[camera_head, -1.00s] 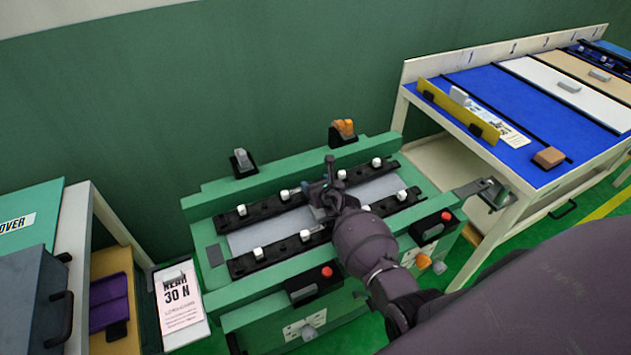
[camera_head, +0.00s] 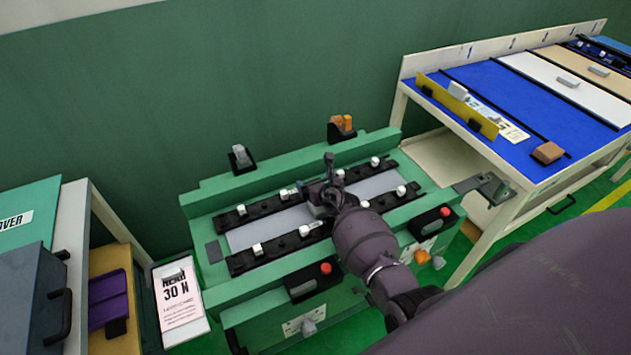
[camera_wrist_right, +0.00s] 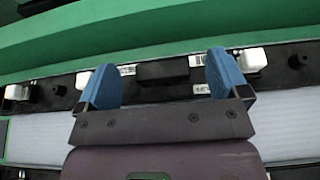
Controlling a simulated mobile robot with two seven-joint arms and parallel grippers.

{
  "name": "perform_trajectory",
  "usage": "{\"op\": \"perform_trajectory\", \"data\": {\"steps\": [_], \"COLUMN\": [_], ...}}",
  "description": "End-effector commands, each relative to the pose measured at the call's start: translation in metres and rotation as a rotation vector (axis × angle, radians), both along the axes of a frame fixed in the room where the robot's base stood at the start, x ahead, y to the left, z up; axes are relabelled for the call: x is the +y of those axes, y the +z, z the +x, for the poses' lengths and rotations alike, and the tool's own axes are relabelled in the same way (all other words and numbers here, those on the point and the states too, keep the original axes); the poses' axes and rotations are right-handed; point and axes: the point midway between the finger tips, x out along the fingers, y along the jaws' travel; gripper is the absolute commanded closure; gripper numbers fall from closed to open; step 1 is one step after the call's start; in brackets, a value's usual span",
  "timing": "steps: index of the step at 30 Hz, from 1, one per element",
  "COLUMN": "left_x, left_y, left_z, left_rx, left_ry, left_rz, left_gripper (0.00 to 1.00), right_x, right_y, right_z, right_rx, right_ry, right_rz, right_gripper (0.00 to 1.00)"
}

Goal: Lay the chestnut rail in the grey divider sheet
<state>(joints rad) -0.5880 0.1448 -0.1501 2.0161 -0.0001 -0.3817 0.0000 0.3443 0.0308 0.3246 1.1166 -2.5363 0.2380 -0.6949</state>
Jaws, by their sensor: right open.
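A grey sheet (camera_head: 270,234) lies in the green fixture (camera_head: 215,204), between two black rails that carry white clips; it also shows in the wrist view (camera_wrist_right: 40,140). I cannot pick out a chestnut-coloured rail in either view. My right gripper (camera_head: 312,198) is over the far black rail (camera_head: 262,210). In the wrist view its two blue fingers (camera_wrist_right: 163,88) are apart, with a dark block of the far rail (camera_wrist_right: 160,72) showing between them. I cannot tell whether they touch it. My left gripper is not in view.
A table at the right bears blue, white and tan panels, a yellow strip (camera_head: 455,103) and a brown block (camera_head: 548,152). Red buttons (camera_head: 326,268) sit on the fixture's front. A pink-and-white sign (camera_head: 178,295) and a purple item (camera_head: 108,302) are at the left.

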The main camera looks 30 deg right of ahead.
Motion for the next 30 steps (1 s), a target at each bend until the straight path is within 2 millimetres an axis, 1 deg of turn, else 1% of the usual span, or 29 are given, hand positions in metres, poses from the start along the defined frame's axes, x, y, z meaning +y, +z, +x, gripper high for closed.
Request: {"op": "perform_trajectory", "data": {"steps": [5, 12, 18, 24, 30], "left_x": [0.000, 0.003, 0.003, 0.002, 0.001], "left_y": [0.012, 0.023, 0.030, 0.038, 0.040], "left_z": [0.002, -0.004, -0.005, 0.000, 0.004], "left_rx": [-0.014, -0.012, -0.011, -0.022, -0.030], "left_ry": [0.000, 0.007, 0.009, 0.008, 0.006], "left_rz": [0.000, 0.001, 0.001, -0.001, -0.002], "left_gripper": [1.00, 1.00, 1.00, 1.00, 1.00], "right_x": [0.001, 0.003, 0.005, 0.005, 0.006], "right_y": [0.011, 0.028, 0.038, 0.042, 0.042], "right_z": [-0.017, -0.055, -0.082, -0.095, -0.097], "right_rx": [-0.004, -0.005, -0.004, -0.002, -0.002], "right_ry": [-0.001, -0.002, -0.002, 0.000, 0.000], "right_rz": [0.002, 0.001, 0.001, 0.001, 0.000], "right_gripper": [0.07, 0.07, 0.07, 0.07, 0.07]}}
